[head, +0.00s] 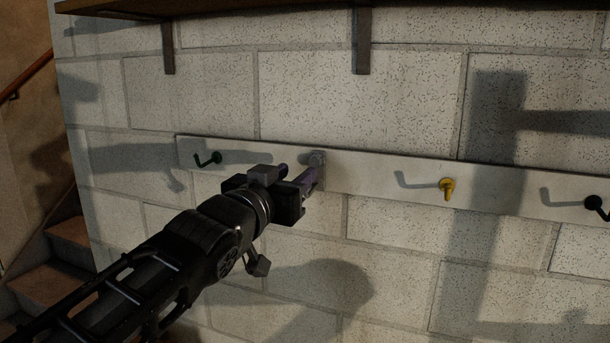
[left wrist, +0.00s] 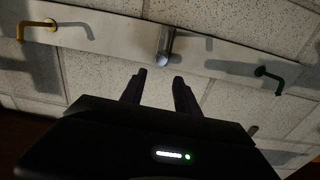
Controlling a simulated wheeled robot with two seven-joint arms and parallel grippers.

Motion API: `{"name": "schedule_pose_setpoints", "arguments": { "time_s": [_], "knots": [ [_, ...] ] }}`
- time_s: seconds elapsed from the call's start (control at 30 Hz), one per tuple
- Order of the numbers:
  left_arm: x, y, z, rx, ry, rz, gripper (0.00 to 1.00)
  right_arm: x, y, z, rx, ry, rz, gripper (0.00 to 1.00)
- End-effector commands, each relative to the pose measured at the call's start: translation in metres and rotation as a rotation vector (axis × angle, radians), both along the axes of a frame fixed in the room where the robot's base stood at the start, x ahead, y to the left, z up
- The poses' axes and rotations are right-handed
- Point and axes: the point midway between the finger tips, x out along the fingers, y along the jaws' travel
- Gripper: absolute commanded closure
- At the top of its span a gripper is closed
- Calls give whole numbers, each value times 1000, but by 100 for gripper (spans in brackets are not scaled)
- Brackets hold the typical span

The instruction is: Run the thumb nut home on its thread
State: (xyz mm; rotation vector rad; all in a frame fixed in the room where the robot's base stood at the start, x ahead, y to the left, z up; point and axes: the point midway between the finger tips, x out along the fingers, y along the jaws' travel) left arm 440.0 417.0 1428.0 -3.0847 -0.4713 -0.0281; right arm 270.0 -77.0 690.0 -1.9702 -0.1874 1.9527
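A short grey metal piece (head: 317,158) sticks out from the pale wall board, and its rounded end shows in the left wrist view (left wrist: 165,45). It is the only nut-like thing here; I cannot tell nut from thread on it. My left gripper (head: 297,174) is just in front of the board, pointing at this piece. In the left wrist view, its two dark fingers (left wrist: 158,78) are apart with nothing between them. The metal piece appears just beyond the fingertips, seemingly not touching them. In the head view the fingers partly cover the area below it. My right gripper is not in view.
The board (head: 375,176) runs across a block wall. It carries a green hook (head: 215,158), a yellow hook (head: 446,187) and a black hook (head: 596,204). A bracketed shelf (head: 270,6) is above; stairs (head: 55,257) are at the left.

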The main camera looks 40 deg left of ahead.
Motion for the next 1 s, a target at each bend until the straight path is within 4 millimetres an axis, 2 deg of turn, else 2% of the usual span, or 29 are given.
{"name": "schedule_pose_setpoints", "arguments": {
  "time_s": [0.1, 0.57, 0.77, 1.0],
  "knots": [
    [0, 2, -5, -21, 15, 6, 62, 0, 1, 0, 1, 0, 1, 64],
    [4, 3, -6, -24, 16, 5, 62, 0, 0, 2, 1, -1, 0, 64],
    [19, 7, -5, -24, 17, 5, 62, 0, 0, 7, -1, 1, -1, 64],
    [50, 18, -6, -25, 18, 6, 62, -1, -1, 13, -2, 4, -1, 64]
  ]
}}
